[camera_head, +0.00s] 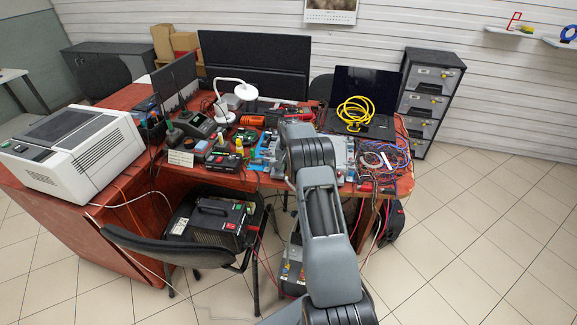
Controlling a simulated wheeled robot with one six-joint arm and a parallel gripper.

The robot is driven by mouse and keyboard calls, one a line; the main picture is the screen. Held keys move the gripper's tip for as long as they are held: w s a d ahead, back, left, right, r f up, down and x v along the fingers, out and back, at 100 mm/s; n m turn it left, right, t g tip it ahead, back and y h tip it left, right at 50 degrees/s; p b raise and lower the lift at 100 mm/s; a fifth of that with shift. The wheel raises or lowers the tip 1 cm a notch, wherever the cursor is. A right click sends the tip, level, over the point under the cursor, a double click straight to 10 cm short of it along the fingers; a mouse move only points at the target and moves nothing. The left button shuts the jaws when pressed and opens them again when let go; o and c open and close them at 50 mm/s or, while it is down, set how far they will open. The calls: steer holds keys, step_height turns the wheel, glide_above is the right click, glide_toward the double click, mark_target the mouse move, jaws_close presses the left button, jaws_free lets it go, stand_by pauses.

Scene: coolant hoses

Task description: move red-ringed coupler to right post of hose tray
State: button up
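My arm reaches up from the bottom of the head view and over the front of the red-brown desk (232,181). My gripper is not visible; the arm's own links cover the place where it would be. A grey metal fixture (342,152) shows just right of the arm, partly hidden by it; I cannot tell if it is the hose tray. I cannot make out the red-ringed coupler or the right post at this size. Thin red, blue and white hoses or cables (394,160) lie tangled at the desk's right end.
A black laptop (374,88) with a coiled yellow cable (356,112) stands behind. A white lamp (234,86), small instruments and a white printer-like machine (72,148) crowd the left. A chair (170,246) stands in front. The tiled floor at right is clear.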

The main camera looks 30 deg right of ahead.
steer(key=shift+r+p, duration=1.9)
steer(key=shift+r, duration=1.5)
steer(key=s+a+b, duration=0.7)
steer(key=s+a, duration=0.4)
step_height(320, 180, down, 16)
steer(key=b, duration=1.1)
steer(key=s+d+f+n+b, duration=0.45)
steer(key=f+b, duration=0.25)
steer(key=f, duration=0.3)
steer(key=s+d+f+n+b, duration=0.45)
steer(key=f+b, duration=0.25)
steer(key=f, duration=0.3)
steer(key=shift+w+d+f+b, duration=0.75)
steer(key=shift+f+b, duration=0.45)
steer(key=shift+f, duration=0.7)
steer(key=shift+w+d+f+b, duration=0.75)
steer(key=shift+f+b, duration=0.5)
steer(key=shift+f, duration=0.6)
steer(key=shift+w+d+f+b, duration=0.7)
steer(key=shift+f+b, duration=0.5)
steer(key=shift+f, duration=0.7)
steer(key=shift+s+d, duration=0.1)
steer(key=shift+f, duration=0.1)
